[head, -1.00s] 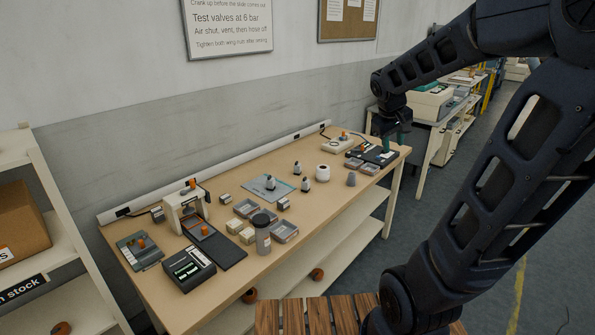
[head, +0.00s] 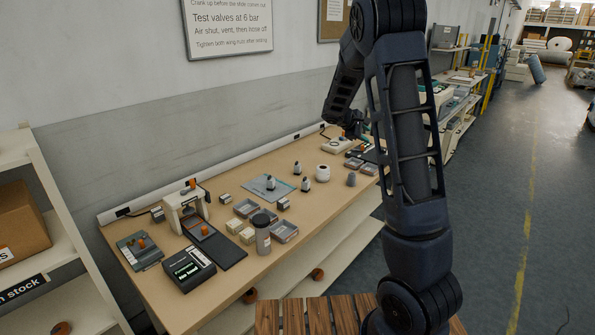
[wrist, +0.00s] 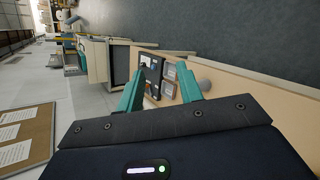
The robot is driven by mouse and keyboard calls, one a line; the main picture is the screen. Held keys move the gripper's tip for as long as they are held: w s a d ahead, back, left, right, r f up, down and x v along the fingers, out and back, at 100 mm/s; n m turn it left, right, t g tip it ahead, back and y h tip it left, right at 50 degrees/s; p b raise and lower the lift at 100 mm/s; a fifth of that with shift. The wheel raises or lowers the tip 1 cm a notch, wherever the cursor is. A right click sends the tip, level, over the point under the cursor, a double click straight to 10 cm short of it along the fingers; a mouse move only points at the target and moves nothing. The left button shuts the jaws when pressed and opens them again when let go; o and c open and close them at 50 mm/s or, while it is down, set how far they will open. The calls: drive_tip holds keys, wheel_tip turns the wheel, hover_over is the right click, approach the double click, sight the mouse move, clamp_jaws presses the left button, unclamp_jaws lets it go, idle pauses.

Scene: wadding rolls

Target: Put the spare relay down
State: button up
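My gripper (wrist: 159,66) shows two teal fingers standing well apart in the wrist view, with nothing visible between them but the bench beyond. In the head view my forearm hides most of the gripper, near the far end of the bench. No part is clearly marked as the spare relay. Small grey box-shaped parts stand on the bench (head: 315,228): one left of the grey trays (head: 225,198), one right of them (head: 284,204) and one by the rear rail (head: 157,214). I cannot tell whether any of these is the relay.
A black board (wrist: 151,70) and small grey trays (wrist: 169,71) lie at the bench's far end, beside a grey cone (wrist: 204,84). Bare bench lies along the front edge.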

drive_tip(key=w+a+f+n+t+h, duration=0.15)
drive_tip(key=w+a+f+n, duration=0.3)
drive_tip(key=w, duration=0.45)
drive_tip(key=n+t+y, duration=0.4)
drive_tip(key=n+t, duration=0.6)
drive_tip(key=n, duration=0.6)
hover_over(296, 163)
drive_tip(key=v, duration=0.4)
wheel_tip(296, 163, down, 16)
drive_tip(key=shift+y, duration=0.25)
wheel_tip(296, 163, down, 7)
drive_tip(key=shift+a+r, duration=0.1)
drive_tip(key=shift+r, duration=0.15)
drive_tip(key=shift+x, duration=2.5)
drive_tip(key=shift+f, duration=0.1)
clamp_jaws()
